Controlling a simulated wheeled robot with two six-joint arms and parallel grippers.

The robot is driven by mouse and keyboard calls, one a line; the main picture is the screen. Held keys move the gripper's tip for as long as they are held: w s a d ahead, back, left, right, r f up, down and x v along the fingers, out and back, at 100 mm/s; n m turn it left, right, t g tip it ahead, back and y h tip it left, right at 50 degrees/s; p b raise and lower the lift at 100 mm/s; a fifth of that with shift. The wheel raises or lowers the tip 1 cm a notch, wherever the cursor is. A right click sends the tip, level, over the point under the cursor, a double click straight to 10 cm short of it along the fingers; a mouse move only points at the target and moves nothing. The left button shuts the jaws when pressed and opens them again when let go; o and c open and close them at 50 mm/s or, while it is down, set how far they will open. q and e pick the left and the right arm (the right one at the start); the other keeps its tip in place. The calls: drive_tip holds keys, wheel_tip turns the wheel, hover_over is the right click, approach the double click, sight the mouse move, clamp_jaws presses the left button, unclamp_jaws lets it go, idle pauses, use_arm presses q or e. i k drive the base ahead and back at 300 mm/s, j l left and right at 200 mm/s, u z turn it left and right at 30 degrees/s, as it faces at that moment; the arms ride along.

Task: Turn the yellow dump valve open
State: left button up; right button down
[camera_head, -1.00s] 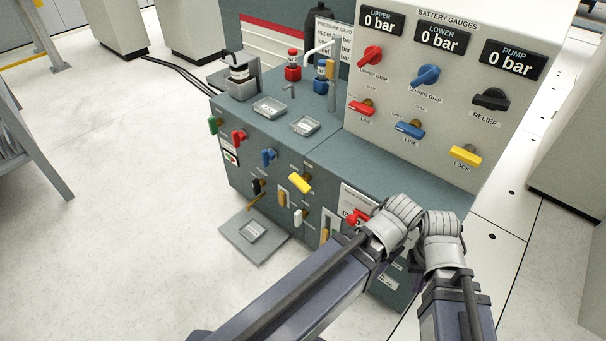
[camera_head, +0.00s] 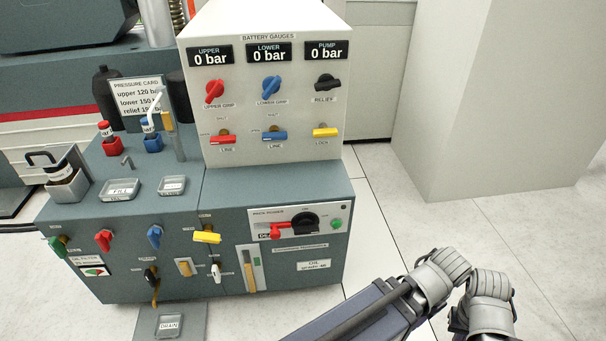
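A yellow handle (camera_head: 207,237) sits on the front of the teal cabinet (camera_head: 120,275), at the upper middle. It lies nearly level, tilting slightly down to the right. Its label is too small to read. Two of my arm links show at the lower right, apart from the cabinet. No fingertips of either gripper are visible.
Red (camera_head: 104,240), blue (camera_head: 155,236) and green (camera_head: 58,245) handles stand left of the front yellow one. A red lever (camera_head: 285,231) is on a white plate to its right. A drain tray (camera_head: 168,323) is below. All three gauges read 0 bar.

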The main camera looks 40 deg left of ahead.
sight(206, 236)
drive_tip(key=k+j+z, duration=0.25)
drive_tip(key=z, duration=0.2)
drive_tip(key=k+j+z, duration=0.15)
drive_tip(key=k+z, duration=0.2)
drive_tip(key=z, duration=0.15)
drive_tip(key=k+z, duration=0.45)
drive_tip(key=k+j, duration=0.25)
drive_tip(key=k, duration=0.25)
drive_tip(key=k+j, duration=0.25)
drive_tip(key=k, duration=0.2)
drive_tip(key=k+j, duration=0.25)
drive_tip(key=k, duration=0.25)
drive_tip(key=k+j+u, duration=0.15)
drive_tip(key=j, duration=0.2)
drive_tip(key=k+j+u, duration=0.25)
drive_tip(key=k+j, duration=0.15)
drive_tip(key=j, duration=0.35)
drive_tip(key=k+j+u, duration=0.15)
drive_tip(key=j, duration=0.25)
